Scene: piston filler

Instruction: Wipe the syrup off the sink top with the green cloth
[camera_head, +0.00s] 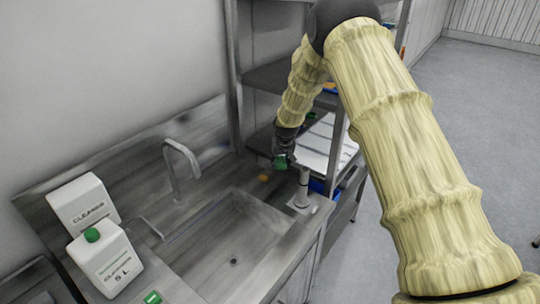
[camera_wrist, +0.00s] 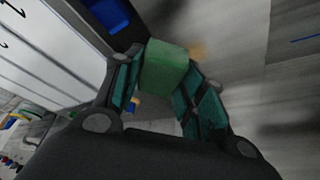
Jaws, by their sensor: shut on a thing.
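My gripper (camera_head: 284,161) is at the far right end of the sink top (camera_head: 215,185). It is shut on the green cloth (camera_wrist: 165,68), which shows as a green block between the fingers in the wrist view. The cloth is small and partly covered by the fingers in the head view (camera_head: 280,162). An amber patch of syrup (camera_head: 263,178) lies on the sink top, just left of and below the gripper in the head view. It also shows blurred beside the cloth in the wrist view (camera_wrist: 198,50). I cannot tell whether the cloth touches the surface.
A grey post-like fitting (camera_head: 302,188) stands close to the gripper at the right edge. The tap (camera_head: 181,165) rises behind the sink basin (camera_head: 232,240). Two white cleaner bottles (camera_head: 84,206) (camera_head: 106,264) stand at the left. A metal shelf rack (camera_head: 275,77) stands behind.

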